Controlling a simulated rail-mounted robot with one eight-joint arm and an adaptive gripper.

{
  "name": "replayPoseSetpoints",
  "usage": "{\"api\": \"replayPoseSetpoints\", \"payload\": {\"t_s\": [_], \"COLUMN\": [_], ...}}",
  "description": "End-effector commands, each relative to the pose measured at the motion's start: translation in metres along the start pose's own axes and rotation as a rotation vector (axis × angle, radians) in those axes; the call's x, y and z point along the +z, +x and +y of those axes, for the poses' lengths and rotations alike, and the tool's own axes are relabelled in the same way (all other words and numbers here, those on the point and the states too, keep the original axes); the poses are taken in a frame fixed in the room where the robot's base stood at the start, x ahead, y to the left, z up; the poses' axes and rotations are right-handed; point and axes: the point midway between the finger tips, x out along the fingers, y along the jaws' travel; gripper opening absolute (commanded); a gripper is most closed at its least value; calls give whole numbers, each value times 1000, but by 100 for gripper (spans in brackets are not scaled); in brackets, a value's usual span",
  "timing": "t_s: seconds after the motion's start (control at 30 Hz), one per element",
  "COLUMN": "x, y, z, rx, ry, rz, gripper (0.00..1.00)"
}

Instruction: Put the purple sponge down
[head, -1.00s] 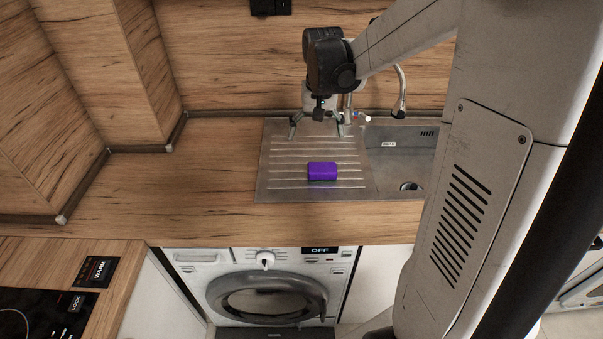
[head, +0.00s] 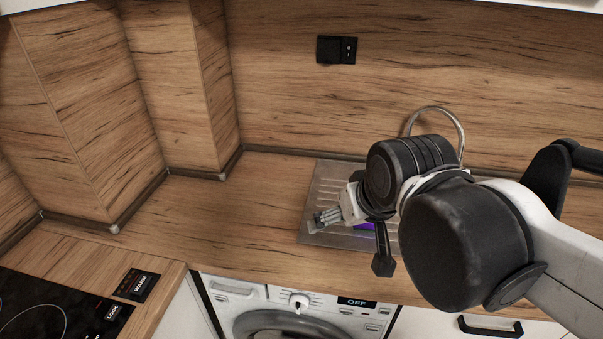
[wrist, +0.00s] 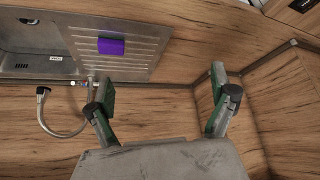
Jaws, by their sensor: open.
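The purple sponge (wrist: 111,47) lies on the ribbed metal drainboard (wrist: 140,62) of the sink in the wrist view. In the head view only a small purple part of the sponge (head: 365,226) shows; my arm hides the rest. My gripper (wrist: 164,84) is open and empty, its two fingers spread wide apart. In the head view my gripper (head: 322,219) is above the left part of the drainboard (head: 327,183), apart from the sponge.
The faucet (head: 450,128) stands behind my arm, and the sink basin (wrist: 28,42) adjoins the drainboard. The wooden counter (head: 225,215) left of the drainboard is clear. A hob (head: 50,305) is at the lower left. Wooden wall panels (head: 90,110) bound the left corner.

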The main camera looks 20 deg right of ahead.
Motion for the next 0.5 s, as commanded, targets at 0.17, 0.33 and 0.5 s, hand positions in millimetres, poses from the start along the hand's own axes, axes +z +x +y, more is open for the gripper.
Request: {"api": "replayPoseSetpoints", "payload": {"t_s": [0.17,0.33,0.5], "x": [17,21,21], "y": [-5,-6,-6], "z": [-9,-11,-10], "rx": [-15,-18,-18], "ry": [-31,-39,-38], "rz": [45,57,57], "gripper": [91,91,91]}}
